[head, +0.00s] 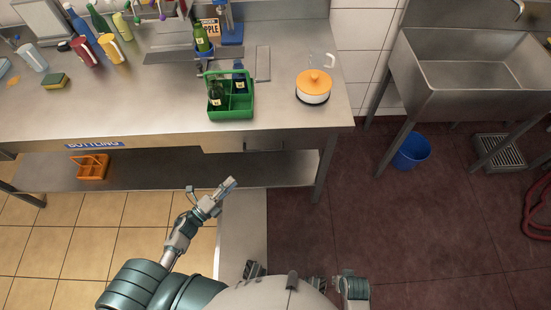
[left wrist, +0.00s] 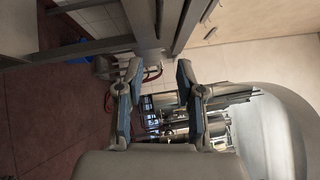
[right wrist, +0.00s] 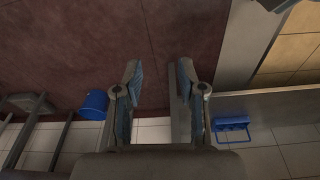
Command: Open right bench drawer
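The right bench drawer (head: 258,145) is a metal front under the right end of the steel bench (head: 160,105). It looks flush with the bench edge, seen steeply from above. My left gripper (head: 229,184) is below and in front of the drawer, apart from it. In the left wrist view its two fingers (left wrist: 158,75) are spread with nothing between them. My right gripper (right wrist: 157,78) is open and empty in the right wrist view, over the dark red floor.
A green bottle carrier (head: 232,110) and an orange-lidded pot (head: 313,88) stand on the bench above the drawer. An orange crate (head: 92,167) sits on the lower shelf (head: 150,172). A blue bucket (head: 411,151) stands under the sink (head: 470,72).

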